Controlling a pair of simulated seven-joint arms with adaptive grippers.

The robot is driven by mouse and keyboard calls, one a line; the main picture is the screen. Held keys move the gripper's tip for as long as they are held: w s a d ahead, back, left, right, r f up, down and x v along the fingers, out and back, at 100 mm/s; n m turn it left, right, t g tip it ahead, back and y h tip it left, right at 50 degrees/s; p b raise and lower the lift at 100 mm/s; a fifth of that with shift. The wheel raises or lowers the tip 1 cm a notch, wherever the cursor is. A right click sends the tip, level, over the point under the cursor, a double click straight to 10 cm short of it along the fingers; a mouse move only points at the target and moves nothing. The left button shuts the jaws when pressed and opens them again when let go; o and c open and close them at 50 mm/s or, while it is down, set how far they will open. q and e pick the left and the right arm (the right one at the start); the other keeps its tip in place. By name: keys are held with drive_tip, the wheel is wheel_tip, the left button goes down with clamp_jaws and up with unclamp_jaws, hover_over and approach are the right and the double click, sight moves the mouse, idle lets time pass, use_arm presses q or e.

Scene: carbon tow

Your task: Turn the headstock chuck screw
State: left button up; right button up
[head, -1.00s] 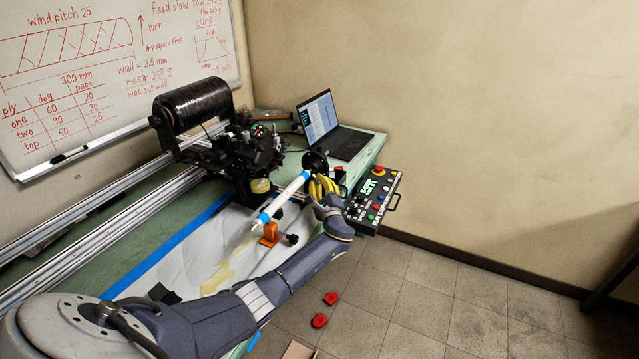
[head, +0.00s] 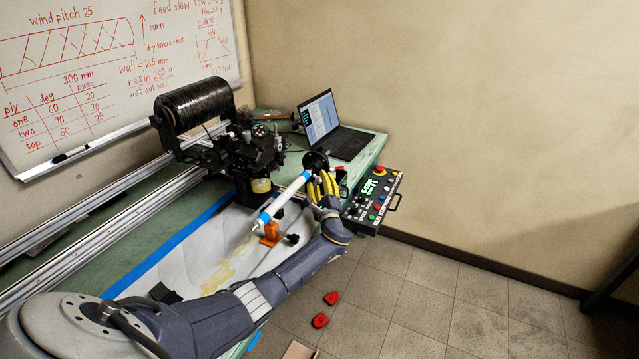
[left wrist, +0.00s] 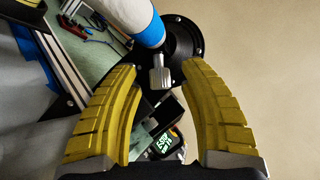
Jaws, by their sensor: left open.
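The headstock chuck is a black round flange (head: 316,160) at the far end of a white mandrel (head: 284,204) with blue bands. In the left wrist view the chuck (left wrist: 183,45) shows behind the mandrel, and a knurled metal chuck screw (left wrist: 159,72) sticks out below it. My left gripper (head: 326,182) is at the chuck end of the mandrel. In the left wrist view its yellow fingers (left wrist: 168,95) are open, one each side of the screw, with gaps between them and it. My right gripper is not in view.
A control box (head: 374,199) with buttons hangs at the bench's right edge, close to my left gripper. A laptop (head: 335,130) and the black tow spool carriage (head: 195,107) stand behind. An orange support (head: 270,234) is under the mandrel's near end.

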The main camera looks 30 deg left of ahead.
use_arm(q)
drive_tip(key=v, duration=1.2)
idle(0.4)
